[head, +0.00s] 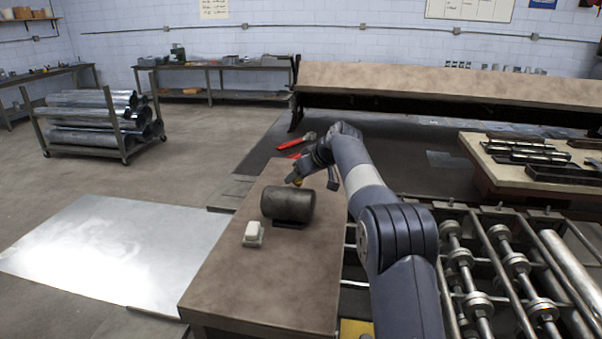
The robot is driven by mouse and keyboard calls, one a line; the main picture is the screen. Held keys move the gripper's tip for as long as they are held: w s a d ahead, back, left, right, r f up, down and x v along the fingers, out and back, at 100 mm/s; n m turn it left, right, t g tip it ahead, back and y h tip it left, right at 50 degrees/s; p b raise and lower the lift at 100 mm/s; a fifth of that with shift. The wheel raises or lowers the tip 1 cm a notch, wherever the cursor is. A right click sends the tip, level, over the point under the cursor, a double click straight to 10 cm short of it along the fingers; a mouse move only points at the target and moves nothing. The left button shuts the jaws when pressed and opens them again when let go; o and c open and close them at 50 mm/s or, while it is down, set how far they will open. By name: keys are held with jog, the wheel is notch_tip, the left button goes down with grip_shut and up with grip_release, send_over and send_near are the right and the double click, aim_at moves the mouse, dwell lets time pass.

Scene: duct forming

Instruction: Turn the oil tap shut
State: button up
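A dark grey cylindrical drum (288,204) lies on its side in a low cradle on the brown bench. A small yellow part (298,182) shows just above and behind the drum, close to my gripper; it may be the tap handle, but it is too small to be sure. My gripper (295,177) reaches down from the right, over the far side of the drum. I cannot tell whether its fingers touch the yellow part or are open or shut. The rest of the tap is not clearly visible.
A small white block-like object (253,233) stands left of the drum on the bench (262,285). Red-handled tools (293,144) lie beyond it. A roller machine (490,270) is at right, and a sheet of metal (95,250) lies at left. The bench's front is clear.

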jog(key=c, duration=1)
jog(key=shift+s+a+m+t+h+b, duration=0.1)
jog(key=shift+m+t+h+b, duration=0.25)
jog(key=shift+m, duration=0.25)
jog(key=shift+m+t+h, duration=0.45)
jog(key=shift+m+h, duration=0.2)
jog(key=shift+m, duration=0.35)
jog(key=o, duration=1)
